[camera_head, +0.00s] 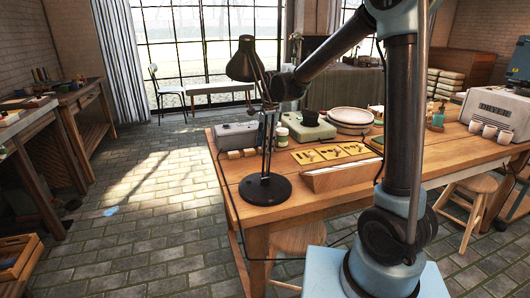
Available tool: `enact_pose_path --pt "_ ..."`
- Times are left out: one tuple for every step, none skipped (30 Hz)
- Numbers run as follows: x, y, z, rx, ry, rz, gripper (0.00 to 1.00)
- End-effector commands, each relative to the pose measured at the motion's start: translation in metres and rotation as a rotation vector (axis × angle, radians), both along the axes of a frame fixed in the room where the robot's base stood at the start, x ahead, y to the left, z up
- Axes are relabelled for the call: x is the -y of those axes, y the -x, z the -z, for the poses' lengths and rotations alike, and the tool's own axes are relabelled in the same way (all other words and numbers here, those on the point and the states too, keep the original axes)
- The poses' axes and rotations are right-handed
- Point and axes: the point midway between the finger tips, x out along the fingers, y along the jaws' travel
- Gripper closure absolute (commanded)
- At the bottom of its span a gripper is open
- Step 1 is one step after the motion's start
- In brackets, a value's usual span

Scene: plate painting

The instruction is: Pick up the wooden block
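Several small light wooden pieces (241,154) lie in a row on the table, in front of a grey box. A longer wooden piece (340,178) with a pale top lies near the table's front edge, right of the black lamp. I cannot tell which of these is the wooden block. My arm reaches over the table from the right, and its wrist is behind the lamp. My gripper (269,128) hangs below the wrist, mostly hidden by the lamp's stem, above the table and right of the small pieces. Its fingers cannot be made out.
The black desk lamp (265,188) stands at the table's front left corner. White cups (489,131) stand at the right. Stools are by the table.

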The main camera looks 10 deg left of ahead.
Motion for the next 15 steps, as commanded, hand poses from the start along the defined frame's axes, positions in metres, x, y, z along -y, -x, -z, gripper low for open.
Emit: enact_pose_path --pt "-0.0007 0.0003 0.0040 0.000 0.000 0.000 0.53" --pt "-0.0008 0.0005 0.0055 0.000 0.000 0.000 0.53" --pt "-0.0010 0.0006 0.0067 0.000 0.000 0.000 0.53" --pt "-0.0010 0.0007 0.0071 0.000 0.000 0.000 0.53" --pt "-0.0009 0.0007 0.0073 0.000 0.000 0.000 0.53" --pt "-0.0009 0.0007 0.0074 0.000 0.000 0.000 0.53" --pt "-0.0009 0.0007 0.0073 0.000 0.000 0.000 0.53" --pt "-0.0009 0.0007 0.0072 0.000 0.000 0.000 0.53" --pt "-0.0009 0.0007 0.0072 0.000 0.000 0.000 0.53" --pt "-0.0009 0.0007 0.0072 0.000 0.000 0.000 0.53" --pt "-0.0009 0.0007 0.0071 0.000 0.000 0.000 0.60" --pt "-0.0007 0.0007 0.0071 0.000 0.000 0.000 0.69" --pt "-0.0008 0.0006 0.0071 0.000 0.000 0.000 0.76" --pt "-0.0007 0.0007 0.0071 0.000 0.000 0.000 0.83" --pt "-0.0007 0.0007 0.0070 0.000 0.000 0.000 0.92"
